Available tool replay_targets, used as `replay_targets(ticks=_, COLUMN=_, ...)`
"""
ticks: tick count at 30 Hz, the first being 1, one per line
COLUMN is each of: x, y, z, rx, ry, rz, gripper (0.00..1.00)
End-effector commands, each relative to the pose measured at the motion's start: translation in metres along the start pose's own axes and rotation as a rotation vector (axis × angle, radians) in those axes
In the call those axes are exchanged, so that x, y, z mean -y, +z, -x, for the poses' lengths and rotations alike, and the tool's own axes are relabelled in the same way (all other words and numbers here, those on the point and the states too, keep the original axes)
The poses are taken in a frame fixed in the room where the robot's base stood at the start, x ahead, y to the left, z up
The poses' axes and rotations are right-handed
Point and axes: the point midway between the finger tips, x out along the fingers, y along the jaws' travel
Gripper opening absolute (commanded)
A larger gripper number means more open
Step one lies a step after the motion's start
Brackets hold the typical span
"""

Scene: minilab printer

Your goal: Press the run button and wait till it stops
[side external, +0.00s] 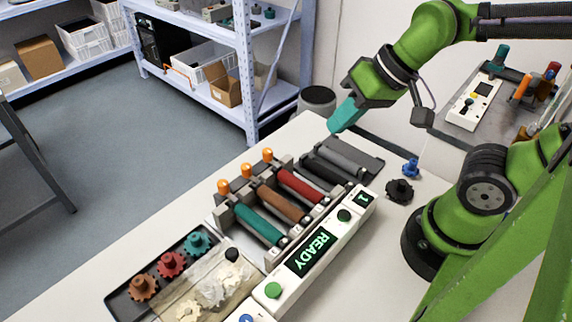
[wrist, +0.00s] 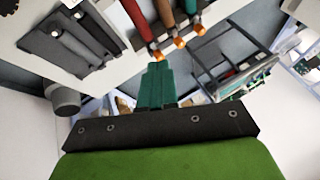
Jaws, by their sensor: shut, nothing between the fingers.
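The printer's white control panel (side external: 325,240) runs along the front of the roller unit. Its display (side external: 310,252) reads READY, and a small display (side external: 362,198) beside it reads 1. A green button (side external: 273,290) sits at the panel's near left end and a dark green button (side external: 344,215) sits between the displays. I cannot tell by label which one is the run button. My gripper (side external: 334,127), with teal fingers, is shut and empty, high above the back of the table and apart from the panel. The fingers also show in the wrist view (wrist: 155,80).
Teal, brown and red rollers (side external: 299,186) with orange knobs lie in the unit. Dark and grey rollers (side external: 340,155) rest on a plate behind. A tray of coloured gears (side external: 171,264) is at the left. A blue gear part (side external: 411,168) and black gear (side external: 399,191) stand at the right.

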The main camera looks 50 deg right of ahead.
Motion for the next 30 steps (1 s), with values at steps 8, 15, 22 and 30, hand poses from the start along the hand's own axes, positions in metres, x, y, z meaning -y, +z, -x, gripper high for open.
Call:
replay_targets(ticks=8, x=0.094, y=0.08, z=-0.06, rx=0.45, ry=-0.137, rz=-0.125, gripper=0.0)
replay_targets(ticks=15, x=0.154, y=0.135, z=-0.081, rx=0.716, ry=-0.17, rz=-0.37, gripper=0.0)
replay_targets(ticks=22, x=0.176, y=0.133, z=-0.078, rx=0.763, ry=-0.209, rz=-0.518, gripper=0.0)
replay_targets(ticks=30, x=0.176, y=0.132, z=-0.077, rx=0.764, ry=-0.209, rz=-0.529, gripper=0.0)
